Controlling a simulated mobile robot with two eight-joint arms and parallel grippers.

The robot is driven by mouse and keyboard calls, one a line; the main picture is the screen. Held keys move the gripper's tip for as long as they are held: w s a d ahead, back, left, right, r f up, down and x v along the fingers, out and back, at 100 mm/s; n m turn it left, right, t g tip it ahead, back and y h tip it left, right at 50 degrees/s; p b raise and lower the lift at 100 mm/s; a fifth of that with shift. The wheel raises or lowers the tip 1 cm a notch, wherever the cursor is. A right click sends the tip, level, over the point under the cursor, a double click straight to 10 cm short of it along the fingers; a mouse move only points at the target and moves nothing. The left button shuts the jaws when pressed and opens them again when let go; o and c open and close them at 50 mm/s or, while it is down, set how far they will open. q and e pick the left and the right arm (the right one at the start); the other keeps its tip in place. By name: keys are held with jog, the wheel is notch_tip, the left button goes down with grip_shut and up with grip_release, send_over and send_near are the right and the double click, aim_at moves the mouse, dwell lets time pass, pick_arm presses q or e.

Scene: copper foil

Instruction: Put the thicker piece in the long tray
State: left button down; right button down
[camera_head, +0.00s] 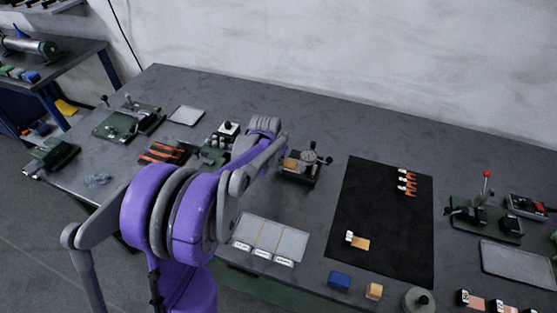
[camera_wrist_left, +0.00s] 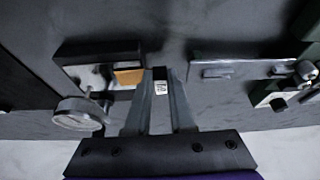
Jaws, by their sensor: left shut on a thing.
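My left gripper (camera_wrist_left: 160,84) is shut on a small dark clip with a white label (camera_wrist_left: 160,88). A copper-coloured piece (camera_wrist_left: 128,75) shows right beside the clip, at the dial gauge stand (camera_wrist_left: 72,58); it looks joined to the clip. In the head view this copper piece (camera_head: 290,163) is by the gauge stand (camera_head: 302,171), and my left fingertips are hidden behind my arm. Another copper piece (camera_head: 361,244) with a white-tagged clip lies on the black mat (camera_head: 380,215). A pale tray (camera_head: 515,263) is at the right. I cannot tell which piece is thicker. My right gripper is not in view.
A sectioned pale tray with labels (camera_head: 270,238) is at the front, and a small tray (camera_head: 186,115) at the back left. Blue (camera_head: 340,280) and tan (camera_head: 374,291) blocks stand at the front edge. Green fixtures (camera_head: 484,218) stand at the right. Much of the mat is clear.

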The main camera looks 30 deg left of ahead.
pick_arm(q)
jog(key=shift+a, duration=0.2)
dwell(0.4)
